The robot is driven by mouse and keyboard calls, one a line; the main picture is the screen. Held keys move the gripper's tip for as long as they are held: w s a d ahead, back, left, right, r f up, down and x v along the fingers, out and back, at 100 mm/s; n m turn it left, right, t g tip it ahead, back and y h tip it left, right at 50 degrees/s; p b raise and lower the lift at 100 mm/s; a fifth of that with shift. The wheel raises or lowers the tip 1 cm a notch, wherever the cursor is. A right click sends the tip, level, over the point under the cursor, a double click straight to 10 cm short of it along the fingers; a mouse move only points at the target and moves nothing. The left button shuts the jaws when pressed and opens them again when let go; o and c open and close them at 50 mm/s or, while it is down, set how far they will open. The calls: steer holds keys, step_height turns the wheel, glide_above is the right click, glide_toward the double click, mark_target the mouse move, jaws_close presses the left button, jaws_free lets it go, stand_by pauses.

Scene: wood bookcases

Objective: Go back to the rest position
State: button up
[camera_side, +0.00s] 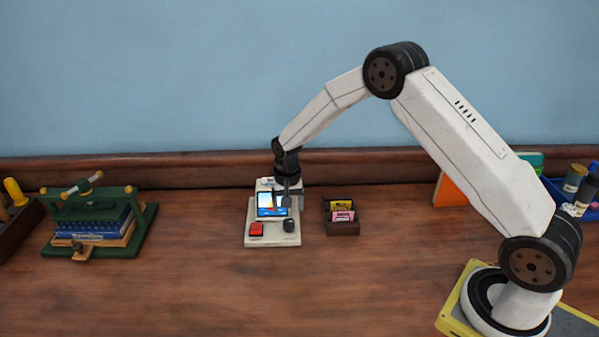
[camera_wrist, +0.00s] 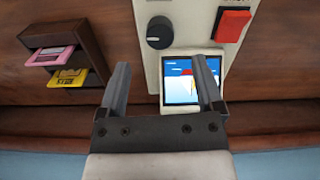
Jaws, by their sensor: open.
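My gripper (camera_side: 288,197) is over a cream console (camera_side: 272,238) with a small lit screen, at the middle of the table in the side view. In the wrist view my gripper (camera_wrist: 163,90) has its two fingers apart with nothing held between them. The right finger overlaps the lit screen (camera_wrist: 180,87) in that view. The console also carries a red switch (camera_side: 256,229) and a black knob (camera_side: 289,225). Whether the fingers touch the console is hard to tell.
A small dark wood holder (camera_side: 343,228) with a pink and a yellow cartridge stands just right of the console. A green press (camera_side: 97,220) with blue books is at the left. A blue bin (camera_side: 577,199) with jars is at the far right. The front table is clear.

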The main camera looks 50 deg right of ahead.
steer(key=shift+r, duration=0.4)
steer(key=shift+s+r, duration=0.1)
steer(key=shift+s+a+r, duration=0.1)
steer(key=shift+s+r, duration=0.05)
steer(key=shift+r, duration=0.05)
steer(key=s+a+r+n+t, duration=0.1)
steer(key=s+r+n, duration=0.3)
steer(key=s, duration=0.7)
steer(key=s+a+r+n+t, duration=0.1)
steer(key=s+a+r+n, duration=0.2)
steer(key=s, duration=0.9)
step_height(320, 180, up, 3)
steer(key=shift+s+f+n+t, duration=0.15)
steer(key=shift+n+t, duration=0.15)
steer(key=shift+n, duration=0.2)
